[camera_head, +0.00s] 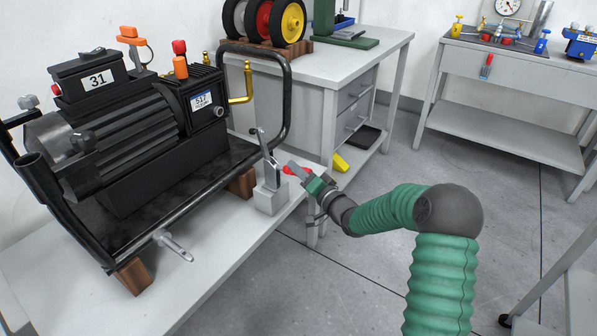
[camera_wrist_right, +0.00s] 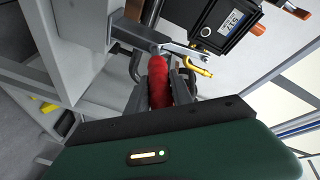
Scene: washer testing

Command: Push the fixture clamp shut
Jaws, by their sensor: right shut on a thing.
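The fixture clamp (camera_head: 270,185) stands on a light grey block near the right edge of the white bench. Its metal arm (camera_head: 264,144) points up at a tilt, and its red handle (camera_head: 291,169) extends to the right, toward my gripper. My right gripper (camera_head: 302,173) is at the handle from the right. In the right wrist view, the red handle (camera_wrist_right: 158,78) lies between the two dark fingers (camera_wrist_right: 160,92), which are shut on it. The handle's lower end is hidden by the gripper body. My left gripper is not in view.
A black motor unit (camera_head: 130,125) in a tubular frame (camera_head: 285,95) fills the bench left of the clamp. A grey metal fitting (camera_head: 172,244) is at its front. A grey cabinet table (camera_head: 345,62) stands behind. Open floor (camera_head: 390,260) lies right of the bench.

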